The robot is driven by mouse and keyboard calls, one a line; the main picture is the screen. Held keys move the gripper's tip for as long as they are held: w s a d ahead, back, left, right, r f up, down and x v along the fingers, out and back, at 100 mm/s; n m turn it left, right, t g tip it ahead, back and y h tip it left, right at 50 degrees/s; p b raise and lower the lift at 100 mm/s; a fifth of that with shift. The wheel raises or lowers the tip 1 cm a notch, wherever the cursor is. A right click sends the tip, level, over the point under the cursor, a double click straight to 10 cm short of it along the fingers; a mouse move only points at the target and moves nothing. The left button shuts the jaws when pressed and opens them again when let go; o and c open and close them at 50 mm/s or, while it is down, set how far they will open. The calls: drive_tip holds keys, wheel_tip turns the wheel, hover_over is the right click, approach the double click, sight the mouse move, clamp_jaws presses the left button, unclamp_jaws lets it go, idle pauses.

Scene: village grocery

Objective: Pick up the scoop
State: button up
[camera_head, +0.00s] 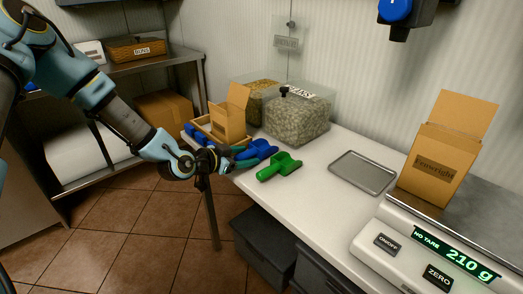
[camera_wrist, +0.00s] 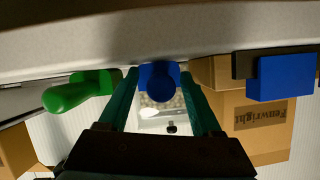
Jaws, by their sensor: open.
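A blue scoop (camera_head: 262,149) lies on the white counter near its front edge. In the wrist view the blue scoop's round end (camera_wrist: 160,80) shows between the two teal fingers. My gripper (camera_head: 243,158) is open, with its fingers on either side of the scoop; I cannot tell whether they touch it. A green scoop (camera_head: 280,166) lies on the counter just right of my gripper, and in the wrist view it is at the left (camera_wrist: 78,92).
Clear bins of grain (camera_head: 298,118) stand at the back. A metal tray (camera_head: 363,171), a scale (camera_head: 390,262) and a carton (camera_head: 434,165) are at the right.

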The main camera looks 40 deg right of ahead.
clamp_jaws()
idle(0.4)
